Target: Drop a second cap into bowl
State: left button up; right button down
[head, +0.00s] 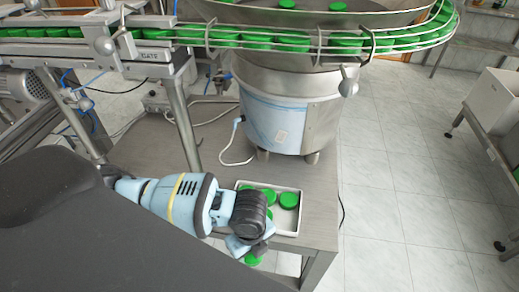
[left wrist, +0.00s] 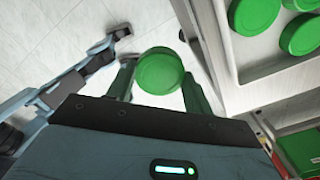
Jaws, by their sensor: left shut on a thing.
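My left gripper (head: 252,252) is shut on a green cap (head: 253,260), out past the front edge of the steel table beside the white tray. In the left wrist view the cap (left wrist: 159,71) sits between the two fingers, its round face towards the camera. The white tray (head: 288,222) holds several green caps (head: 288,200); my gripper hides part of it. The tray also shows at the top right of the left wrist view (left wrist: 262,62). The steel feeder bowl (head: 260,14) is at the top of the head view, with green caps (head: 287,4) visible inside.
The bowl's steel drum base (head: 285,115) stands on the table (head: 318,190) behind the tray. A rail with a row of green caps (head: 290,42) runs around the bowl's front to a conveyor at left. A white bin (head: 495,105) is at right. Tiled floor between is clear.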

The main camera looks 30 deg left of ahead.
pick_arm(q)
jog(key=w+d+r+n, duration=0.3)
jog(key=d+r+n, duration=0.2)
jog(key=r+n, duration=0.4)
jog(key=w+d+r+n, duration=0.3)
jog(key=r+n, duration=0.6)
jog(key=n, duration=0.5)
jog(key=shift+w+d+r, duration=0.2)
jog(key=shift+d, duration=0.7)
jog(key=shift+d, duration=0.1)
